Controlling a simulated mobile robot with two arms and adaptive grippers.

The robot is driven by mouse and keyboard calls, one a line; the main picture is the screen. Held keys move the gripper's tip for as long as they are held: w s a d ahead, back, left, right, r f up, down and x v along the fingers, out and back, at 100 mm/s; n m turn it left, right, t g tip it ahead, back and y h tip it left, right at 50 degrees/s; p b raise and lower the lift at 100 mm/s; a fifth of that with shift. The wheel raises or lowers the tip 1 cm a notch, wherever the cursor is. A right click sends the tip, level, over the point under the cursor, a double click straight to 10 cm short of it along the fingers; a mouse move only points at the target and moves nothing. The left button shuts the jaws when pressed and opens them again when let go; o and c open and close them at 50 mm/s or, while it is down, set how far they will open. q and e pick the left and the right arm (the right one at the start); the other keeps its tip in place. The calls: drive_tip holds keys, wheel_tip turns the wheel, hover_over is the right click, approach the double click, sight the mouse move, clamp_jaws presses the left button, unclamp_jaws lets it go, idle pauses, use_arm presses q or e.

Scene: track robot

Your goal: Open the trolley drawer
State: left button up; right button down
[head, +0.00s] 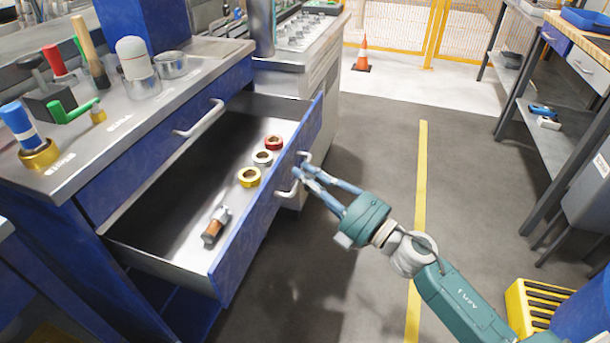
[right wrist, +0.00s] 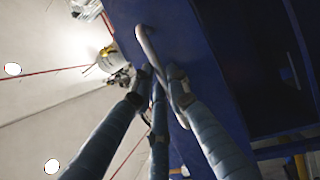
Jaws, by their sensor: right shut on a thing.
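The blue trolley's lower drawer (head: 262,222) stands pulled well out in the head view, its grey inside showing. My right gripper (head: 300,172) is at the drawer's front face, shut on the drawer handle (head: 290,188). In the right wrist view the light handle (right wrist: 150,50) runs between the fingers (right wrist: 160,75) against the blue front. Inside the drawer lie a red tape roll (head: 274,142), a white roll (head: 262,157), a yellow roll (head: 249,177) and a small brown-and-silver tool (head: 215,225). My left gripper is not in view.
A shut upper drawer with a grey handle (head: 200,118) sits above. The trolley top (head: 125,115) holds several tools and cups. Grey floor with a yellow line (head: 421,180) is clear to the right. A workbench (head: 560,85) stands far right, an orange cone (head: 362,55) at the back.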

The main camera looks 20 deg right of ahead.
drive_tip(key=c, duration=1.7)
unclamp_jaws()
drive_tip(key=shift+o, duration=0.2)
drive_tip(key=shift+s, duration=0.1)
drive_tip(key=v, duration=1.2)
